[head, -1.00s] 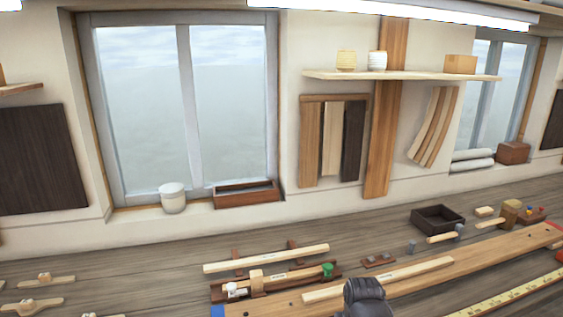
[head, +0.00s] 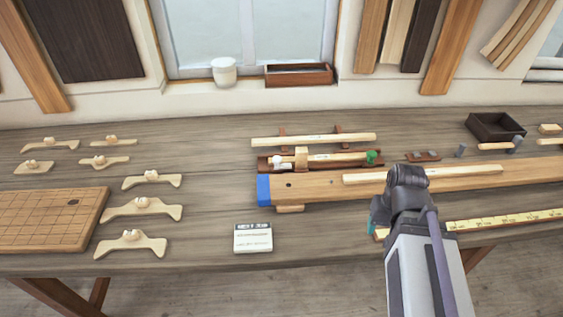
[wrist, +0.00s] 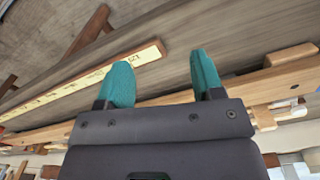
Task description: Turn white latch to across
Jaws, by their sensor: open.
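A small white knob (head: 278,162), which looks like the white latch, sits at the left end of a dark wooden tray (head: 263,164) on the bench. A green knob (head: 371,157) is at the tray's right end, with a light strip of wood between them. The white latch's exact angle is too small to tell. My gripper (head: 373,226) is in front of the long plank, to the right of and nearer than the tray. In the wrist view my gripper (wrist: 161,75) has its two teal fingers apart and nothing between them.
A long plank (head: 330,190) with a blue end (head: 264,190) lies in front of the tray. A pale batten (head: 314,139) lies behind it. A yellow measuring strip (head: 505,218) lies at right, a white card (head: 253,238) at front. Several wooden pieces (head: 142,207) are at left.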

